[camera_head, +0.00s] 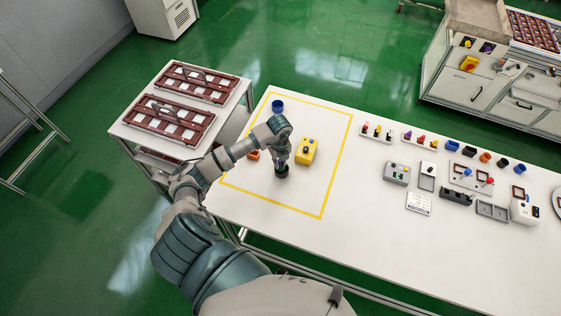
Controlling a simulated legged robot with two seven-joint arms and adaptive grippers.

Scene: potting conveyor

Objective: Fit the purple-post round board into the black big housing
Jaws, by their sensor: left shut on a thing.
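My left gripper (283,160) points down inside the yellow-outlined area of the white table. It is shut on the purple-post round board, of which only a small purple hint shows between the fingers. A dark round housing, the black big housing (281,173), stands on the table right below the fingertips. The board is at or just over the housing's mouth; I cannot tell whether it is seated, as the fingers hide it. My right gripper is not in view.
A yellow housing (307,152) stands close to the right of my gripper. A blue cup (277,106) is at the back, and an orange piece (253,155) lies left, partly behind my arm. Several parts line the table's right side. The front middle of the table is clear.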

